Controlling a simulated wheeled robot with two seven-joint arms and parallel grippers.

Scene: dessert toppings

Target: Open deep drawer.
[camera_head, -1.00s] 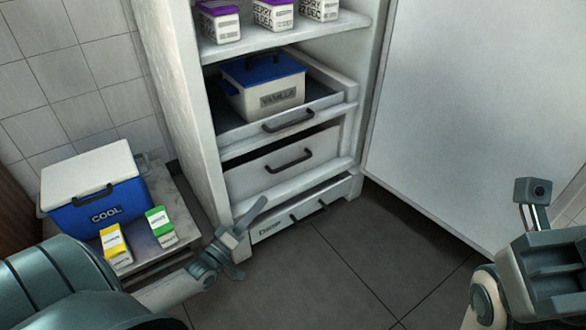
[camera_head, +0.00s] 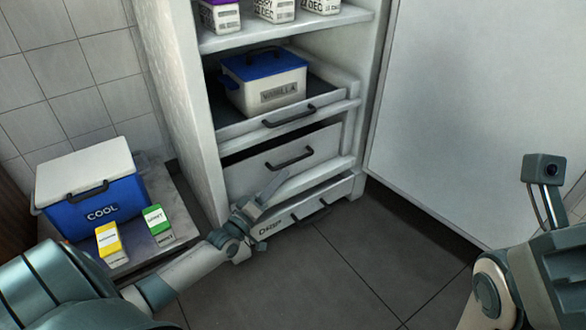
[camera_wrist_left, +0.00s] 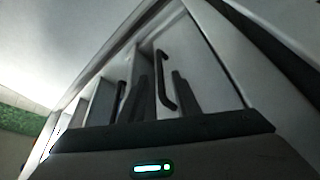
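The bottom drawer (camera_head: 335,197) of the white cabinet carries a label that seems to read "DEEP". Its dark handle (camera_head: 318,211) shows to the right of my left gripper. My left gripper (camera_head: 272,191) is in front of the lower drawers, over the left part of the bottom drawer's front. In the left wrist view its two dark fingers (camera_wrist_left: 163,96) stand apart with nothing between them. A dark handle (camera_wrist_left: 163,80) shows between and beyond the fingers, and a second handle (camera_wrist_left: 120,97) shows to the left. I cannot tell contact. My right gripper is not in view.
The middle drawer (camera_head: 250,175) has its own handle (camera_head: 290,158). Above it a tray drawer (camera_head: 330,103) holds a blue-lidded vanilla box (camera_head: 250,98). A cooler (camera_head: 95,210) and two small cartons stand at left. The open cabinet door (camera_head: 460,110) is at right. Floor in front is clear.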

